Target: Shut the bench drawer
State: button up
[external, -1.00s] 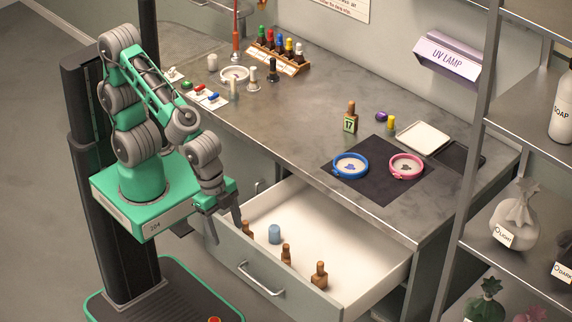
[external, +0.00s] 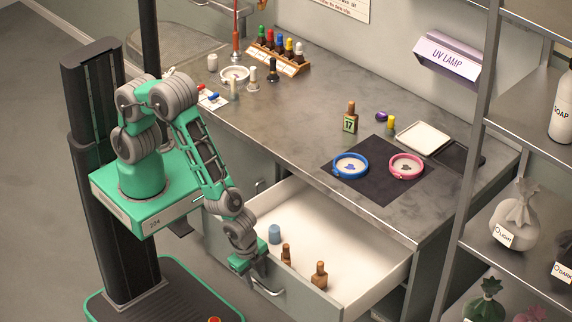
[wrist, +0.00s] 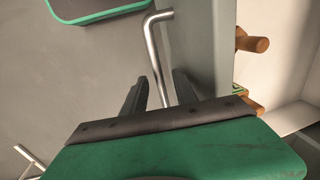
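The bench drawer (external: 345,240) stands pulled well out from under the bench, its pale inside showing. Its bar handle (external: 270,291) is on the grey front panel (external: 312,305). My gripper (external: 256,278) is at the left part of the handle, pointing down in front of the panel. In the wrist view my two dark fingers (wrist: 160,92) are apart. The handle (wrist: 156,58) passes between them, with the drawer front (wrist: 198,50) just to the right. I cannot tell whether either finger touches the bar.
Inside the drawer are a blue cylinder (external: 274,234) and brown bottles (external: 319,275). A bench (external: 300,115) holds dishes, bottles and a dark mat. A shelf rack (external: 470,190) stands at the right. The floor left of the drawer is partly taken by my base.

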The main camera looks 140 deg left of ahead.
jog(key=shift+c, duration=0.3)
grip_shut()
dwell(1.1)
